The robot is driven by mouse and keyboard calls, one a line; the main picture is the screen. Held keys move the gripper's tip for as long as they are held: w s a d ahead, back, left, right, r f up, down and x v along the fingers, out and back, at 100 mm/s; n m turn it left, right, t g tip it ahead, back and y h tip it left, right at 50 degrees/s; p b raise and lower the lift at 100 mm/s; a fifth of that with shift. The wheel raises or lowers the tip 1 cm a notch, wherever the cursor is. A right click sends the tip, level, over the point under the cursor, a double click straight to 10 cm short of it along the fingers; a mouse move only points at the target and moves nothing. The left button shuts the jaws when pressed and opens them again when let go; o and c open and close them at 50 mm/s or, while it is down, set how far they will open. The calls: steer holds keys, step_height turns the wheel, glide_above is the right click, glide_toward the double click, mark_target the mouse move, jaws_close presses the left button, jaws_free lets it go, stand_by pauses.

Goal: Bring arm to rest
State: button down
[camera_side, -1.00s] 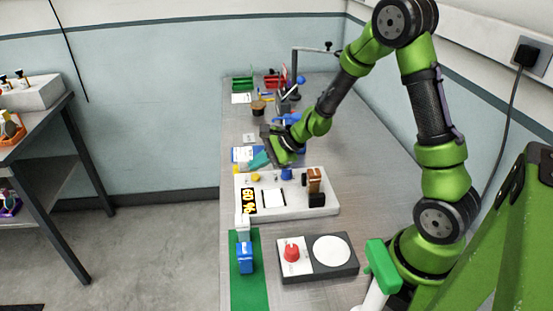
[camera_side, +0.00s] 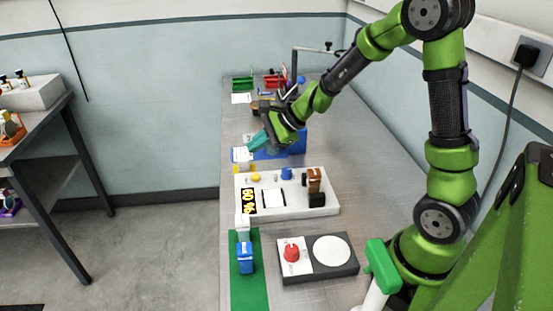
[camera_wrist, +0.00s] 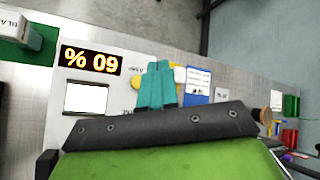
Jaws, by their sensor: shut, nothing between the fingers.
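My arm reaches in from the right in the side view. My gripper (camera_side: 256,143) has teal fingers and hangs above the bench, behind the white device and near a blue-and-white card. In the wrist view my gripper (camera_wrist: 157,86) shows its two teal fingers close together, with nothing held between them. The white device (camera_side: 327,205) with a lit display and a white square lies below and in front of my gripper, apart from it. The display (camera_wrist: 91,60) also shows in the wrist view.
A dark box with a red knob (camera_side: 291,252) and white disc (camera_side: 331,250) stands at the front. A blue item (camera_side: 245,257) sits on a green mat (camera_side: 248,290). Green (camera_side: 242,84) and red bins (camera_side: 272,82) stand at the back. Bare bench (camera_side: 370,180) lies to the right.

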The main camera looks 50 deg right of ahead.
steer(key=s+a+r+n+h, duration=0.1)
steer(key=s+a+r+n, duration=0.2)
steer(key=s+r+n, duration=0.3)
steer(key=s+a+r+n+g+h, duration=0.1)
steer(key=s+a+r+n, duration=0.3)
steer(key=s+n, duration=0.7)
steer(key=s+r, duration=0.2)
steer(key=s, duration=0.2)
steer(key=shift+r+n, duration=0.15)
steer(key=shift+n, duration=0.15)
